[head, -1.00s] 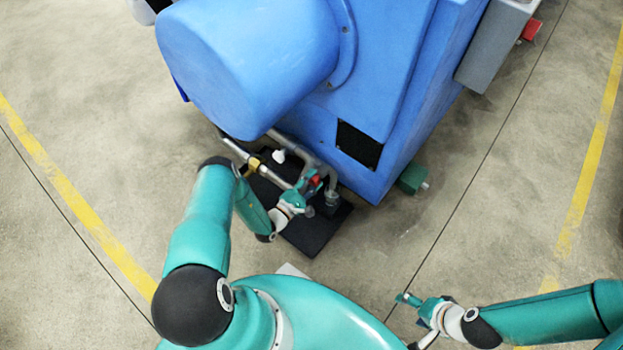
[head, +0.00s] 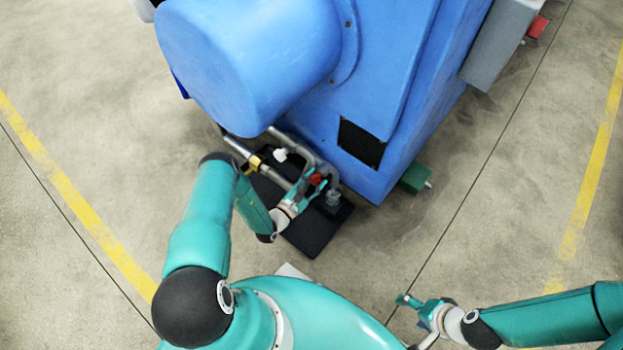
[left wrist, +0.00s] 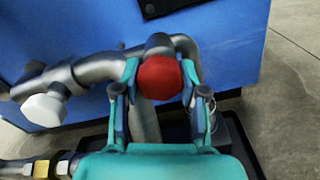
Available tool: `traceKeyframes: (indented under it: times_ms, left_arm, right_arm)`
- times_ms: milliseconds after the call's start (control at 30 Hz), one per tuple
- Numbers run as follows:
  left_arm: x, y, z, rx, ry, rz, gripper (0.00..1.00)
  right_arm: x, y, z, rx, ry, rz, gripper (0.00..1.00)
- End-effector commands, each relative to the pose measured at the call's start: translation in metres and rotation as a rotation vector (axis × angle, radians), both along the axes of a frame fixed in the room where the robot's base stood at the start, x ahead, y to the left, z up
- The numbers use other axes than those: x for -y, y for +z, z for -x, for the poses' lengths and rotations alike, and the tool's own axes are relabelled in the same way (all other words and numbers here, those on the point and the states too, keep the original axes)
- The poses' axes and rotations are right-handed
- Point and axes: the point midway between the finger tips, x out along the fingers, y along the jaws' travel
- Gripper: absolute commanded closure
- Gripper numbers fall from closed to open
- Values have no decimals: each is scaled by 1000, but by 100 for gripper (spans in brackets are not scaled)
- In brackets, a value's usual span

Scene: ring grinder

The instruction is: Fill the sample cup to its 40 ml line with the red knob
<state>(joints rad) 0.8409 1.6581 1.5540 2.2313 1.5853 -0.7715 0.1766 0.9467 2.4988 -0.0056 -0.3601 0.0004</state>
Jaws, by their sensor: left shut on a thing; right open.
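The red knob (head: 317,179) sits on a grey metal pipe low beside the blue machine. In the left wrist view the knob (left wrist: 159,77) lies between the two fingers of my left gripper (head: 312,187), which is shut on it. The sample cup (head: 333,198) stands on the black mat (head: 311,237), just right of the gripper. In the left wrist view the cup (left wrist: 212,120) is mostly hidden behind the right finger. Its 40 ml line and fill level are too small to tell. My right gripper (head: 409,306) is open and empty above the floor at the lower right.
The blue machine (head: 400,90) fills the upper middle. A white knob (left wrist: 43,109) is on the pipe left of the red one. A brass-coloured fitting (head: 254,162) is on a lower pipe. A green block (head: 415,178) sticks out at the machine's base. The floor to the right is clear.

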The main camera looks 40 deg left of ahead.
Motion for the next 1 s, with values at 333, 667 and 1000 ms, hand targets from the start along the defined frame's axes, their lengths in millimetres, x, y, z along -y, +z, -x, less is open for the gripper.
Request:
traceKeyframes:
  times_ms: [333,667,1000]
  left_arm:
    - [5,2,0,-16,-12,319,93]
    - [3,3,-1,-31,-11,516,93]
    - [3,4,-1,-36,-11,579,93]
  right_arm:
    - [0,-9,0,0,0,0,28]
    - [0,-14,0,0,0,0,28]
    - [0,-15,0,0,0,0,28]
